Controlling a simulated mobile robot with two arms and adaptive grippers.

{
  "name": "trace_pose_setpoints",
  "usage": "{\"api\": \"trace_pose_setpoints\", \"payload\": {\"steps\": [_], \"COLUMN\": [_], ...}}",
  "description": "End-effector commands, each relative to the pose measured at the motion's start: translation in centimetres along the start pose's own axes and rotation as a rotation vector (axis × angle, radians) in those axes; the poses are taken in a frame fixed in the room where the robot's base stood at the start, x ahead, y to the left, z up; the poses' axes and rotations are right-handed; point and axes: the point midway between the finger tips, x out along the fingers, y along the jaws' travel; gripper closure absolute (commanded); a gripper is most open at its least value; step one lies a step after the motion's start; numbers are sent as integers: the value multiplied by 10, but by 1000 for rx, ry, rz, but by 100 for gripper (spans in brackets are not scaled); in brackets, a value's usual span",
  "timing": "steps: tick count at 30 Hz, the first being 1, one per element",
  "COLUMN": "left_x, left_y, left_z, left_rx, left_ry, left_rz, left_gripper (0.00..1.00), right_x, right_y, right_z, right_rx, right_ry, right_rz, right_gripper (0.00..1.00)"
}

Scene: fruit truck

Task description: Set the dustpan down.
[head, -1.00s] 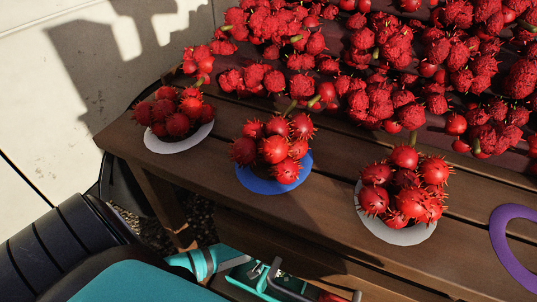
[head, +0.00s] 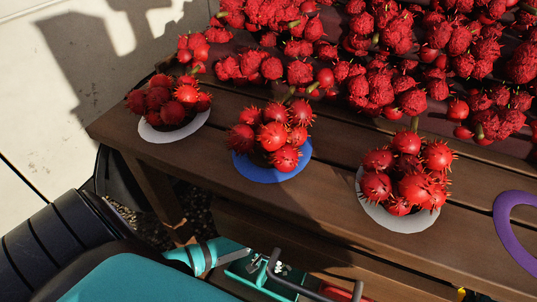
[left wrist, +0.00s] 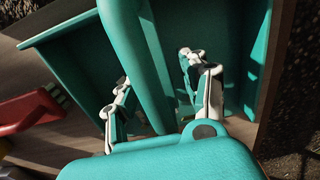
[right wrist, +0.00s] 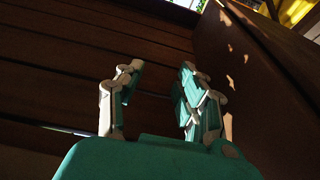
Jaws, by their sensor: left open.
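The teal dustpan (left wrist: 60,50) lies on a brown wooden surface in the left wrist view. My left gripper (left wrist: 155,70) is open, with one finger on each side of its teal handle (left wrist: 150,60). I cannot tell whether either finger touches it. In the head view, part of a teal object, apparently the dustpan (head: 256,285), shows at the bottom beside my teal left forearm. The left fingers are not clear there. My right gripper (right wrist: 160,75) is open and empty in the right wrist view, facing dark wooden boards.
The wooden stand (head: 330,150) carries piles of red spiky fruit, with a white, a blue and another white plate of fruit in front. A purple ring (head: 507,228) lies at right. A red object (left wrist: 30,110) lies beside the dustpan. A dark curved bar (head: 310,290) is near.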

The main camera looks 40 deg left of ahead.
Motion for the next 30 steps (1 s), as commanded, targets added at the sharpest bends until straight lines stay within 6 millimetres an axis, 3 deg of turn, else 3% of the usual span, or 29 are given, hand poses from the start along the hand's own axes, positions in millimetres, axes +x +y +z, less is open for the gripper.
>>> {"api": "trace_pose_setpoints", "payload": {"steps": [5,14,21,30], "left_x": [-8,-42,-69,-101], "left_y": [0,0,0,0], "left_z": [0,0,0,0], "left_rx": [0,1,0,0], "left_ry": [1,1,1,0], "left_rz": [1,1,1,1], "left_gripper": [55,55,55,55], "right_x": [-1,-26,-68,-135], "right_y": [2,12,19,26], "right_z": [12,72,113,142], "right_rx": [-1,-9,-10,-5], "right_ry": [-81,-457,-776,-1140], "right_rz": [4,26,46,71], "right_gripper": [63,63,63,63]}}
